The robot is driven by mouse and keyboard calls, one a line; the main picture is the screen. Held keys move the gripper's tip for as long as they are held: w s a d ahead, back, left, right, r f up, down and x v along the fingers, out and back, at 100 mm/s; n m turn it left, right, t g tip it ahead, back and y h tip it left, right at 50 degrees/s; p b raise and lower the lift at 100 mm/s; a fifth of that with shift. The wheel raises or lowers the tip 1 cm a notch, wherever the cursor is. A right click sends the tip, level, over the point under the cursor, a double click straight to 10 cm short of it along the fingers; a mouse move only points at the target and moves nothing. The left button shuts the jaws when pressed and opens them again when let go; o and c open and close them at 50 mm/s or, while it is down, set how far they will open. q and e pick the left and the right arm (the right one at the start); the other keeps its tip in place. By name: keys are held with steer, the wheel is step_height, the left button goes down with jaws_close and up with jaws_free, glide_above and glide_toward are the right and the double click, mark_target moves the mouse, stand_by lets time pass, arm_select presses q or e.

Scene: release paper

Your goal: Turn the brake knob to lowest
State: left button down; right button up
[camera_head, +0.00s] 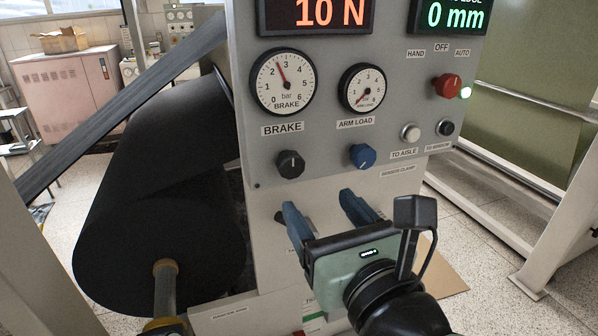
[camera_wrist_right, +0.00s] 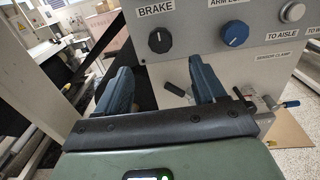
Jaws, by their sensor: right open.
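The brake knob (camera_head: 290,164) is a black knob on the grey panel (camera_head: 330,140), under the BRAKE label and the brake gauge (camera_head: 284,82). The gauge needle points a little left of straight up, between 2 and 3. The knob also shows in the right wrist view (camera_wrist_right: 159,40), beyond and above the fingertips. My right gripper (camera_head: 322,207) is open and empty, with its two blue fingers apart. It is below the knob in the head view and does not touch it. The lower pale front lies behind the fingers. My left gripper is not in view.
A blue arm load knob (camera_head: 362,156) sits right of the brake knob, under its own gauge (camera_head: 362,88). Further right are a red switch (camera_head: 447,86), a white button (camera_head: 410,132) and a black button (camera_head: 446,128). A large black roll (camera_head: 150,200) stands left of the panel.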

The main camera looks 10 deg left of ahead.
mark_target(293, 170)
steer(key=x, duration=1.2)
steer(key=shift+w+a+f+p, duration=0.1)
steer(key=shift+w+a+p, duration=0.15)
steer(key=shift+p, duration=0.15)
steer(key=c, duration=1)
